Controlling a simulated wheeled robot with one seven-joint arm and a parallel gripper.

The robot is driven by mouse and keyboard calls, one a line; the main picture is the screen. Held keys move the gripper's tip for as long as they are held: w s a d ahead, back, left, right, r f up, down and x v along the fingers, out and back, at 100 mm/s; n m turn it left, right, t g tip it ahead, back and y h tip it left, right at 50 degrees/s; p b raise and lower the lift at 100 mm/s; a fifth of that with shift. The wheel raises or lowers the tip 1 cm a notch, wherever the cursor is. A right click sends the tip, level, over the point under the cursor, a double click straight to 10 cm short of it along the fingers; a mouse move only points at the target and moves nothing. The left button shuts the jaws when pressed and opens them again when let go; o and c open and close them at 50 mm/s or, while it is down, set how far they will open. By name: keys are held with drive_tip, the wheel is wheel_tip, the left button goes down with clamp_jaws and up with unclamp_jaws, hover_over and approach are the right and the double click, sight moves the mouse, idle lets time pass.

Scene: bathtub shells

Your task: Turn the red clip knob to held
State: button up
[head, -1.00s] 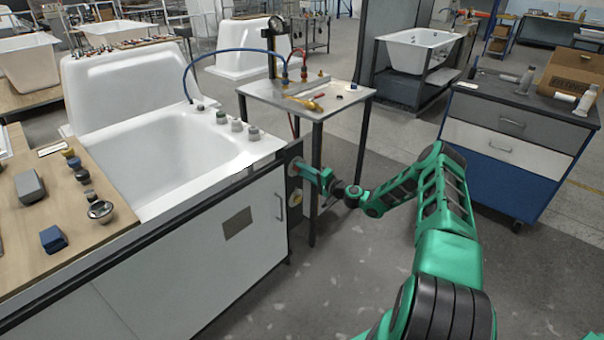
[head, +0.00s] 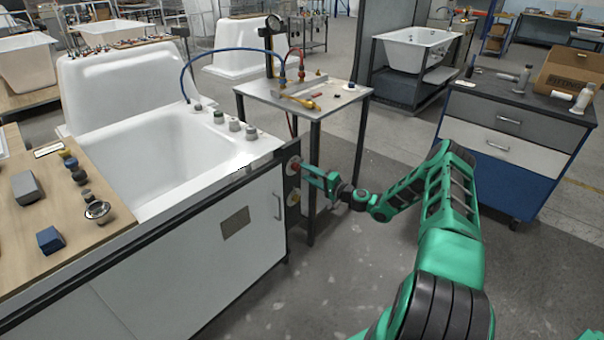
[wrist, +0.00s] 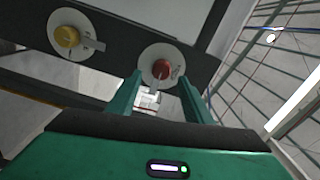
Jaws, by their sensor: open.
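The red clip knob (wrist: 162,69) sits on a round white dial plate (wrist: 150,56) on the dark end panel of the bath cabinet. In the head view the red knob (head: 294,163) shows just left of my gripper's tips. My gripper (wrist: 160,86) is open, its two green fingers reaching toward the red knob's dial on either side. The fingers seem short of the knob, with nothing gripped. In the head view my gripper (head: 308,174) points left at the panel. The dial's markings are too small to read.
A yellow knob (wrist: 67,36) with a grey lever is on the same panel, below the red one in the head view (head: 295,199). A metal side table (head: 316,102) with hoses stands close behind my gripper. Open floor (head: 350,270) lies in front.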

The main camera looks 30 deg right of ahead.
drive_tip(key=v, duration=0.7)
idle(0.4)
drive_tip(key=s+a+r+n+g, duration=0.7)
drive_tip(key=s+a+n+g, duration=0.1)
drive_tip(key=s+a+g, duration=0.15)
drive_tip(key=s+d+r+g+h, duration=0.1)
drive_tip(key=s+r+g+h, duration=0.2)
drive_tip(key=s+r, duration=0.65)
drive_tip(key=s+d+r+g+h, duration=0.1)
drive_tip(key=s+r+g+h, duration=0.2)
drive_tip(key=s+r, duration=0.7)
drive_tip(key=s+r+m, duration=0.1)
drive_tip(key=s, duration=1)
drive_tip(key=s+a+r+m+g, duration=0.1)
drive_tip(key=s+r+m, duration=0.1)
drive_tip(key=s, duration=0.9)
drive_tip(key=shift+s+a+h, duration=0.3)
drive_tip(key=shift+s+h, duration=0.1)
